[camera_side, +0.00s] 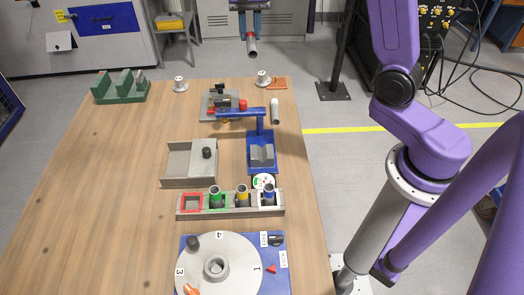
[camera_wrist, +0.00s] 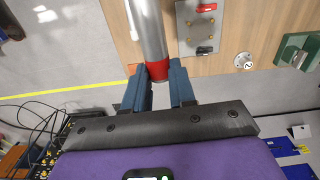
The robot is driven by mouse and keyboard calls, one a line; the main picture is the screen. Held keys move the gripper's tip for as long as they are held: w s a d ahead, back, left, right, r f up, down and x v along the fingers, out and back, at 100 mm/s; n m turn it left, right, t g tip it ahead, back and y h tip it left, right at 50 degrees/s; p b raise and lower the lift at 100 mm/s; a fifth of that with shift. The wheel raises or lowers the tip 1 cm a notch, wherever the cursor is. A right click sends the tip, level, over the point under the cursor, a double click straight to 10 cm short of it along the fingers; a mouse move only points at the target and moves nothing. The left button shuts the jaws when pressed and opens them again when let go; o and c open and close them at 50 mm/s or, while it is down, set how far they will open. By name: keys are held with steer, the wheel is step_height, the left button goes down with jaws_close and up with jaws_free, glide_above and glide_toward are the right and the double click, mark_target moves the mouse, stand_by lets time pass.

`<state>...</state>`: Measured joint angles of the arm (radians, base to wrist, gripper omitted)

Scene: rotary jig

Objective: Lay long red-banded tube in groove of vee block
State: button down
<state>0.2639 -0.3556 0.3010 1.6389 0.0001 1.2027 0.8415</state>
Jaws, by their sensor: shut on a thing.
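A long grey tube with a red band is held in my gripper (camera_side: 250,28) at the top of the side view, beyond the far table edge. The tube (camera_side: 252,48) points toward the side camera, its open end showing. In the wrist view the tube (camera_wrist: 147,28) runs up from between my blue fingers (camera_wrist: 165,82), and its red band (camera_wrist: 158,72) sits at the fingertips. My gripper is shut on the tube near the band.
A rack (camera_side: 230,209) with several short tubes stands in front, then a numbered dial (camera_side: 218,256). A grey tube (camera_side: 275,111) is near the right edge. A clamp plate (camera_side: 213,108) lies behind.

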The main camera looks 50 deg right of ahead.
steer(key=s+a, duration=0.1)
steer(key=s, duration=0.1)
steer(key=s+a+r, duration=0.1)
steer(key=s+a, duration=0.3)
steer(key=shift+s+r, duration=0.2)
steer(key=shift+s, duration=0.15)
steer(key=s+a+f, duration=0.1)
steer(key=s+f, duration=0.1)
steer(key=s, duration=1.8)
steer(key=w+a+f, duration=0.1)
steer(key=w+f, duration=0.3)
steer(key=f, duration=0.1)
steer(key=w+a+f, duration=0.1)
steer(key=w+f, duration=0.4)
steer(key=w+a+f, duration=0.2)
steer(key=w+f, duration=0.3)
steer(key=shift+w+f, duration=0.15)
steer(key=shift+f, duration=1.5)
steer(key=shift+f, duration=0.6)
